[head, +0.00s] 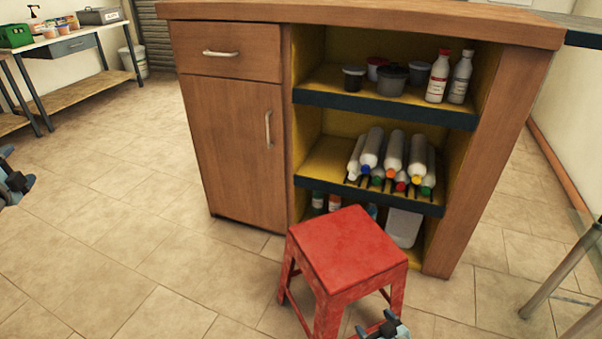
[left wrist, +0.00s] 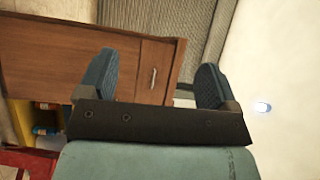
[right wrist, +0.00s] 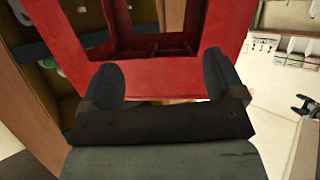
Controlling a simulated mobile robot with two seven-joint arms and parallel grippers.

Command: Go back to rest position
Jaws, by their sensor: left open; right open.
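My left gripper (head: 14,182) is at the far left edge of the head view, out over the floor and well apart from the cabinet. In the left wrist view its two fingers (left wrist: 153,84) are spread with nothing between them. My right gripper (head: 390,328) is at the bottom edge of the head view, by the front right of the red stool (head: 345,248). In the right wrist view its fingers (right wrist: 165,78) are spread and empty, with the stool's red frame (right wrist: 70,45) behind them. I cannot tell whether the right gripper touches the stool.
A wooden cabinet (head: 235,150) has open shelves with tubs, bottles and a stack of tubes (head: 393,155). The stool stands before the shelves. Metal table legs (head: 562,265) are at right. A workbench (head: 75,42) and white bucket (head: 133,62) are back left. The left floor is clear.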

